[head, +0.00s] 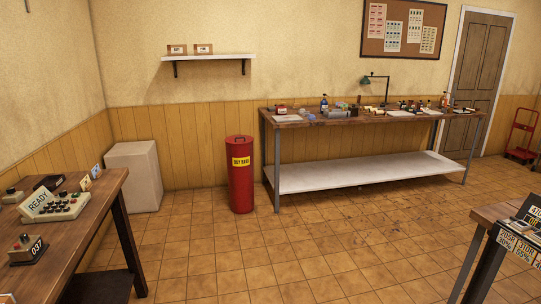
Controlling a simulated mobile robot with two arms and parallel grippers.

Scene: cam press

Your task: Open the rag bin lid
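The rag bin (241,188) is a tall red cylinder with a yellow label with dark lettering, standing upright on the tiled floor near the back wall. Its red lid (239,140) is on top and looks closed, with a small dark mark in its middle. The bin stands just left of the long workbench and is some way off from me across the floor. Neither of my grippers shows in the head view.
A workbench (310,119) with a lower white shelf stands right of the bin. A pale box (133,178) stands left. A wooden table (75,233) with control boxes is at near left, another table (497,211) at near right. The tiled floor (290,265) between is clear.

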